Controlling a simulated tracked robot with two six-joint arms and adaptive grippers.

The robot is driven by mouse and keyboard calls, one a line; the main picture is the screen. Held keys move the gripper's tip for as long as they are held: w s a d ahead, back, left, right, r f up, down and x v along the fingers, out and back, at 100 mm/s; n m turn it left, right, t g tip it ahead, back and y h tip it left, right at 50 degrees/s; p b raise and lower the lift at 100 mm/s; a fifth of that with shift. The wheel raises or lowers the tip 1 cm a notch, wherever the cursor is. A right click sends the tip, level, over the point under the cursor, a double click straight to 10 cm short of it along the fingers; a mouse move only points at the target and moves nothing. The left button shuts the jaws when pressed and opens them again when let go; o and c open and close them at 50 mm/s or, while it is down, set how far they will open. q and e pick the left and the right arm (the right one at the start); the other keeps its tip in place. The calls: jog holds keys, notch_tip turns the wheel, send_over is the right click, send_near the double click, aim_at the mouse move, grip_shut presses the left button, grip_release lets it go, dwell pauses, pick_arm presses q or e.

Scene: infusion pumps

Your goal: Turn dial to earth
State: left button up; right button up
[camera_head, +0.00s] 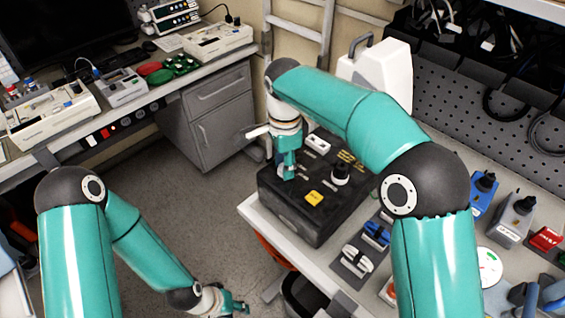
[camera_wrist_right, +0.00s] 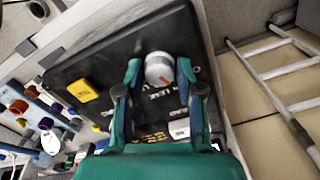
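The black box (camera_head: 290,212) stands at the left end of the right-hand bench. In the right wrist view its round grey dial (camera_wrist_right: 160,68) has a red-orange pointer mark and white lettering beside it, too small to read surely. My right gripper (camera_head: 287,172) is over the box and hides the dial in the head view. In the right wrist view my right gripper (camera_wrist_right: 160,76) is open, one finger on each side of the dial, with small gaps showing. My left gripper (camera_head: 238,308) hangs low at the bottom edge, away from the box; its fingers are unclear.
The box also carries a yellow button (camera_head: 314,198), a white switch (camera_head: 318,145) and a black knob (camera_head: 340,173). Blue and grey connectors (camera_head: 376,235) lie to its right. A ladder (camera_head: 300,28) stands behind. Floor (camera_head: 215,195) left of the bench is clear.

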jog(key=shift+o, duration=1.4)
notch_tip(320, 180, up, 12)
jog(key=shift+f, duration=0.1)
